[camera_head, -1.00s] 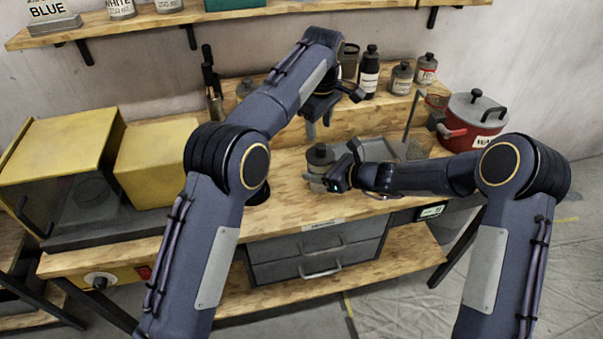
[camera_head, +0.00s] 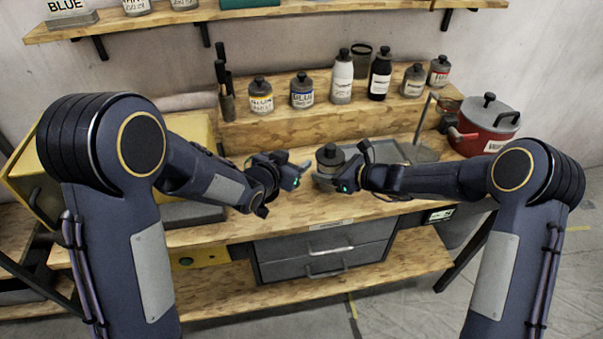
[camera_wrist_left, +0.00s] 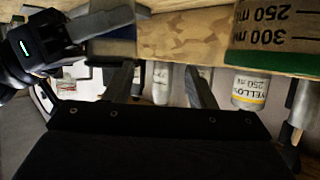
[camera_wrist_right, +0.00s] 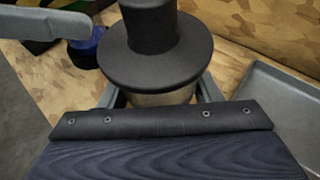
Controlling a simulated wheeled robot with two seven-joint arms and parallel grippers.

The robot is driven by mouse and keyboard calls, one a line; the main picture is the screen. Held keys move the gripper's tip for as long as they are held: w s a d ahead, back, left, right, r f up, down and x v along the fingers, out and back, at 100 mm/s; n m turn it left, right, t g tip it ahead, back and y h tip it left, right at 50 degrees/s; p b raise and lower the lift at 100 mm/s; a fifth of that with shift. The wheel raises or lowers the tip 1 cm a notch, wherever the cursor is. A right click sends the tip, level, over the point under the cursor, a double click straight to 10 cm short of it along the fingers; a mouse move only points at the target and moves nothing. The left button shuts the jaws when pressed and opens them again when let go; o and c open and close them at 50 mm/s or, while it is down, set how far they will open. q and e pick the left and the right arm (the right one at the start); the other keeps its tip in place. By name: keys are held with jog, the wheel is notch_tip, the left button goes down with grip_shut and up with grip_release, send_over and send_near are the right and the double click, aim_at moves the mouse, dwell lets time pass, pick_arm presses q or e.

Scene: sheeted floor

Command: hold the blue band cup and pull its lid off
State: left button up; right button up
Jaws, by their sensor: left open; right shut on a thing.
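The held cup (camera_wrist_right: 165,97) has a pale body under a wide dark lid (camera_wrist_right: 155,60) with a tall knob. My right gripper (camera_head: 335,180) is shut on the cup body below the lid; the lid (camera_head: 330,157) is seated on top. The left wrist view is upside down and shows a blue band (camera_wrist_left: 110,48) beside my right gripper, apparently on this cup. My left gripper (camera_head: 303,172) is open and empty, just left of the cup, its fingers pointing toward the cup side. The cup's lower part is mostly hidden by my right gripper in the head view.
A green-banded measuring vessel (camera_wrist_left: 275,45) is close to my left gripper. A grey tray (camera_head: 385,150) lies right of the cup. Several labelled bottles stand on the raised shelf (camera_head: 300,122) behind. A red pot (camera_head: 485,125) is at right.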

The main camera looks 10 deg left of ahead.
aim_at(331, 146)
pick_arm(q)
jog(key=s+d+r+m+t+h, duration=0.1)
jog(key=s+d+r+t+h, duration=0.1)
jog(key=s+d+t+h, duration=0.3)
jog(key=w+d, duration=0.1)
jog(key=w, duration=0.2)
jog(key=w+d+g, duration=0.1)
jog(key=w, duration=0.2)
jog(key=w+d+g+y, duration=0.1)
jog(key=w+d, duration=0.1)
jog(key=w, duration=0.1)
jog(key=shift+w, duration=0.1)
grip_shut()
dwell(0.3)
jog(key=shift+r, duration=0.1)
dwell(0.6)
jog(key=shift+r, duration=1)
